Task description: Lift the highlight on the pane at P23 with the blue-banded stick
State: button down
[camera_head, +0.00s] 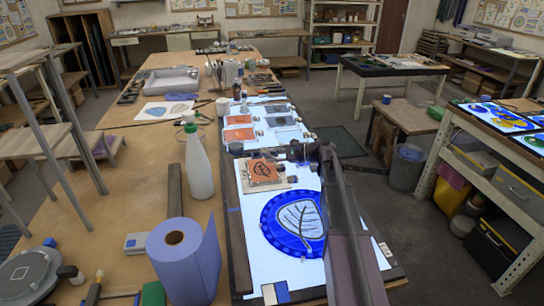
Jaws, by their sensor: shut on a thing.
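The round blue pane (268,222) with a pale leaf painted on it lies on the lit white panel (336,270) at lower centre. The label P23 cannot be read from here. My gripper (297,158) is a small dark shape above the far part of the panel, beyond the pane's far edge. It is shut on a thin stick (297,181) that slants down toward the pane. Its band colour is too small to tell, and I cannot tell whether its tip touches the glass. My arm covers the pane's right side.
A small orange leaf tile (263,171) lies left of my gripper. A white bottle (198,165) and a blue paper roll (183,262) stand left of the panel. Orange and grey samples lie on a lit panel behind. A dark bar (240,235) runs along the panel's left edge.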

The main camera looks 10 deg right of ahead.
jog(key=shift+w, duration=0.95)
jog(key=shift+s+f, duration=0.1)
jog(key=shift+s, duration=0.1)
jog(key=shift+s+a, duration=0.35)
jog(key=shift+s, duration=0.5)
jog(key=shift+w, duration=0.15)
jog(key=shift+w+a, duration=0.35)
jog(key=shift+w, duration=0.5)
jog(key=shift+s, duration=0.15)
dwell(0.4)
